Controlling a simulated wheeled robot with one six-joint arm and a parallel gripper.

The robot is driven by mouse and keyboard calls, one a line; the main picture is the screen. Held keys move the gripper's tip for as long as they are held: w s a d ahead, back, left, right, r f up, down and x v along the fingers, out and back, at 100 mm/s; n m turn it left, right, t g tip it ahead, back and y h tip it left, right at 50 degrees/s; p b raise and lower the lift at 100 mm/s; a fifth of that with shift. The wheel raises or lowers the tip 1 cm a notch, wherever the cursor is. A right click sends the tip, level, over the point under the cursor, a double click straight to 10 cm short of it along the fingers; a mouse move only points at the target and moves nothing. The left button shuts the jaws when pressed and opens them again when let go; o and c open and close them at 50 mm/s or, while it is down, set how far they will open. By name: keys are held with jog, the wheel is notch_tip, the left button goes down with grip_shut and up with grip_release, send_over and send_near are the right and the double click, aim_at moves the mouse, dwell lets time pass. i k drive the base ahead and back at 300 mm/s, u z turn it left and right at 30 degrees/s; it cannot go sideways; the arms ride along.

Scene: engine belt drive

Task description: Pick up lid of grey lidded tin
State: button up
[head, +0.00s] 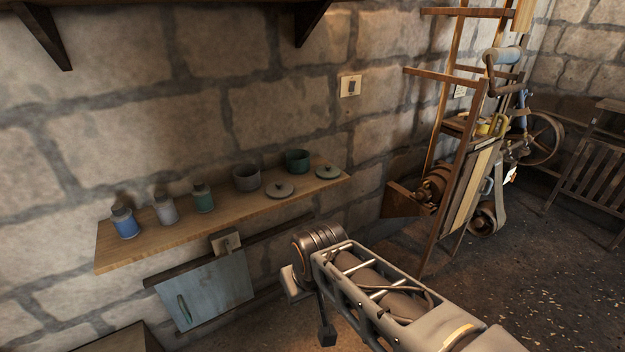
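A grey open tin (247,180) stands on the wooden wall shelf. A round grey lid (280,191) with a small knob lies flat on the shelf just right of it and in front, off the tin. A dark green open tin (297,162) stands further right, with a grey-green lid (328,173) beside it near the shelf's right end. My arm reaches in from the lower right, and its wrist end is below and in front of the shelf, apart from both lids. My gripper's fingers cannot be made out clearly, so whether they are open or shut does not show.
Blue, grey and green jars (165,208) stand on the left part of the shelf (150,245). A grey-blue cabinet door (205,292) is below it. A wooden frame with belt machinery (465,180) stands at right. Dark brackets hang above; the space directly over the lids is clear.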

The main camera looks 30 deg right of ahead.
aim_at(280, 189)
jog(key=z, duration=0.15)
jog(key=i, duration=1.25)
jog(key=u, duration=0.6)
